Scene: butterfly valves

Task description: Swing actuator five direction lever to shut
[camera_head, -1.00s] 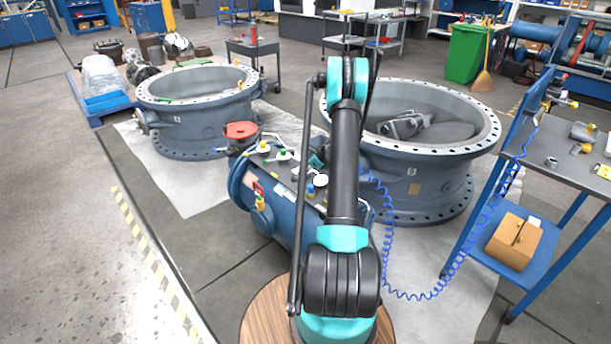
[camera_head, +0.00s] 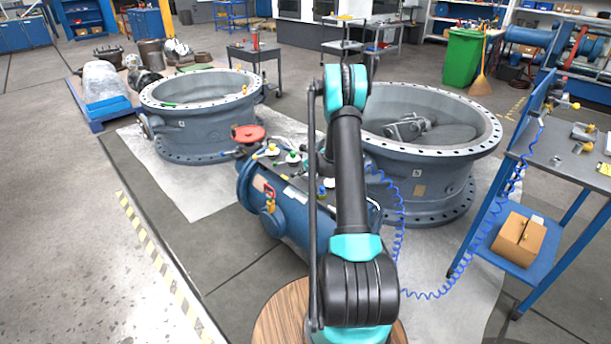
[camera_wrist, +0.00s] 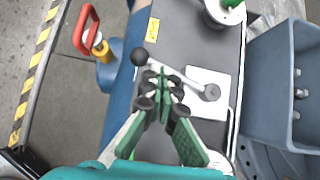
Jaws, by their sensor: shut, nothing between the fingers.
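The blue actuator (camera_head: 290,225) lies in front of the two valve bodies in the head view, with several small fittings on top. In the wrist view, its dark top panel (camera_wrist: 195,45) carries a lever (camera_wrist: 180,74). The lever is a thin silver rod with a black ball knob (camera_wrist: 139,56) at its left end and a round pivot on a white plate (camera_wrist: 222,80) at its right. My gripper (camera_wrist: 163,80) is shut and empty, with its green-and-black fingertips over the rod between knob and pivot. Contact cannot be told. My arm hides the gripper in the head view.
A red handle (camera_wrist: 86,30) with a yellow part stands left of the panel. A white-and-green fitting (camera_wrist: 225,10) is at the top. The large grey valve body (camera_head: 425,175) stands behind my arm. A coiled blue hose (camera_head: 395,250) and a blue cart (camera_head: 545,270) are on the right.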

